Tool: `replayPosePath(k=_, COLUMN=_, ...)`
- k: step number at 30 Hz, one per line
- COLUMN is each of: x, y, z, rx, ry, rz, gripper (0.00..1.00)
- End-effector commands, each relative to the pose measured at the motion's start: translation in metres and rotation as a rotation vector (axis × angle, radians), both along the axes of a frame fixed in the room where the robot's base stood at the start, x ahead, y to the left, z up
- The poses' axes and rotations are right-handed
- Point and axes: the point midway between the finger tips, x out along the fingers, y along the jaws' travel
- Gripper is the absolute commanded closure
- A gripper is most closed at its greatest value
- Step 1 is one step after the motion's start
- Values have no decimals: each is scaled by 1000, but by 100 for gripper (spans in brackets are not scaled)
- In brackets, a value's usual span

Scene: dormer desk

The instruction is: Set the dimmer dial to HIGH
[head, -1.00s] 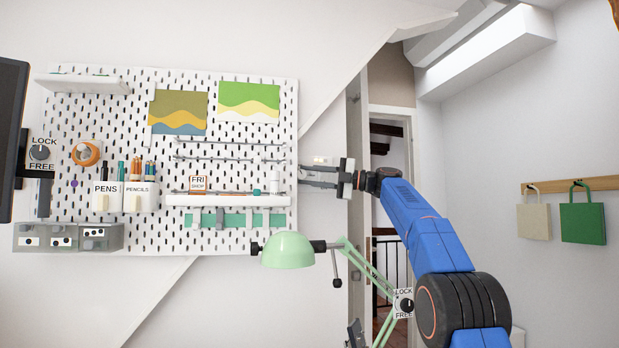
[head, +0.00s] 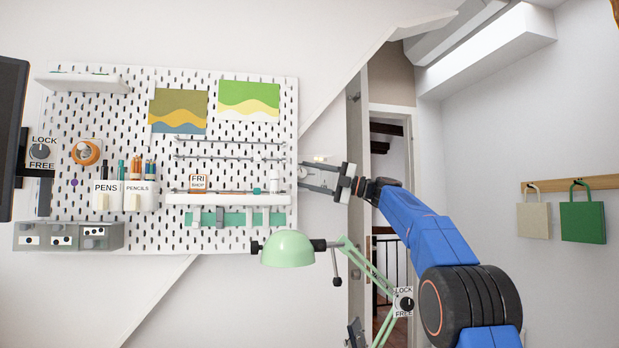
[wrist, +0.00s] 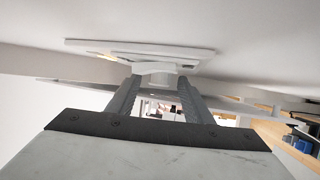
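My gripper (head: 301,174) is at the wall just right of the pegboard, its two fingers apart. In the wrist view, a pale wall plate (wrist: 100,46) lies straight ahead, with a small white knob (wrist: 156,67), which looks like the dimmer dial, at the ends of my fingers. The fingertips lie at either side of the knob; I cannot tell whether they press on it. In the head view, my gripper mostly hides the plate and dial. The dial's markings and setting are not readable.
The white pegboard (head: 150,225) with a shelf and cups is close left of my gripper. A green lamp (head: 287,249) stands below it. Two knobs marked LOCK and FREE show, one far left (head: 40,151) and one on the lamp arm (head: 405,304). A doorway is behind my arm.

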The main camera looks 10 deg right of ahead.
Motion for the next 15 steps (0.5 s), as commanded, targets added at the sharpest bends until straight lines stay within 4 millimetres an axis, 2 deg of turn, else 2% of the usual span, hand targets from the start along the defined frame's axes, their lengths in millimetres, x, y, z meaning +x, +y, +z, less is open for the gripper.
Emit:
replayPosePath(k=8, x=-3, y=-9, z=-2, rx=0, ry=1, rz=-2, gripper=54)
replayPosePath(k=15, x=-19, y=-47, z=-11, rx=0, ry=1, rz=-4, gripper=54)
